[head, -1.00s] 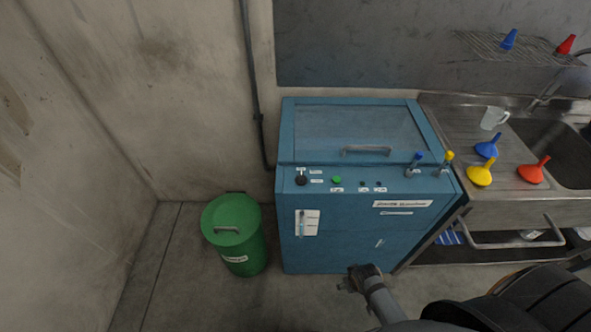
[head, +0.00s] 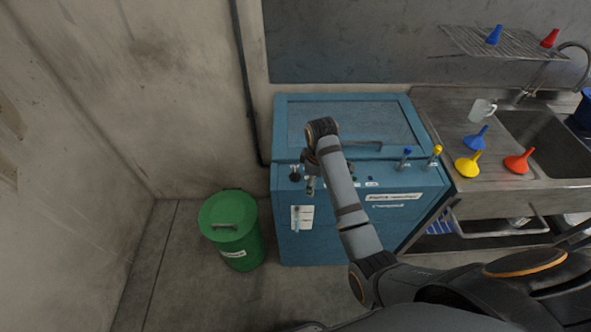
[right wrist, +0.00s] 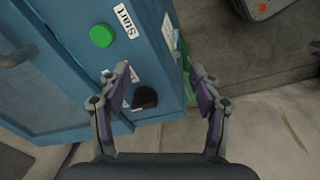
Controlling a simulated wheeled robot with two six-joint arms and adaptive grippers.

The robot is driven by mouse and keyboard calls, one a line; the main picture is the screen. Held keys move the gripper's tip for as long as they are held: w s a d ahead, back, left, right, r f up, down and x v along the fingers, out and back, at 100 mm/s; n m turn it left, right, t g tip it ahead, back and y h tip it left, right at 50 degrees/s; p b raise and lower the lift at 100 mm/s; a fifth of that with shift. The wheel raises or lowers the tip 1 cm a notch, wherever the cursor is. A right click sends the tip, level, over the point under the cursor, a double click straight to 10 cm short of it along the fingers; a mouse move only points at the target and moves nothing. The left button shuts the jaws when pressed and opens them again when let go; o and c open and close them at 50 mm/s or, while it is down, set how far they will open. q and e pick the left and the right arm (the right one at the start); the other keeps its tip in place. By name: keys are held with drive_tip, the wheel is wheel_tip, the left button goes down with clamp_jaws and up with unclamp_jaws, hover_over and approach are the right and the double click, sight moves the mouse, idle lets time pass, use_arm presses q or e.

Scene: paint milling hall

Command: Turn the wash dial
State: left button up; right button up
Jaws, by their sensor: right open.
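The wash dial (right wrist: 145,97) is a black knob on the blue washer's (head: 400,230) front panel. In the right wrist view it sits low, between my right gripper's fingers and nearer the left one. In the head view the dial (head: 295,177) is a small dark knob at the panel's left end, partly crowded by my gripper. My right gripper (right wrist: 160,73) is open and empty, with its fingers spread near the dial. I cannot tell whether a finger touches it. My left gripper is in neither view.
A green Start button (right wrist: 102,35) is close to the dial. A green lidded bin (head: 230,228) stands left of the washer. Blue and yellow funnels (head: 468,165) and a red funnel (head: 520,162) lie on the sink counter to the right.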

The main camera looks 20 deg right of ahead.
sight(295, 172)
drive_tip(key=w+a+r+n, duration=0.1)
drive_tip(key=w, duration=0.1)
drive_tip(key=w+a+r+n+b, duration=0.1)
drive_tip(key=w+r+n, duration=0.1)
drive_tip(key=w+a+r+n+g, duration=0.1)
drive_tip(key=w+a+r+n, duration=0.1)
drive_tip(key=w, duration=0.1)
wheel_tip(295, 172, down, 6)
drive_tip(key=shift+w+p, duration=0.15)
drive_tip(key=shift+p, duration=0.7)
drive_tip(key=shift+f, duration=0.7)
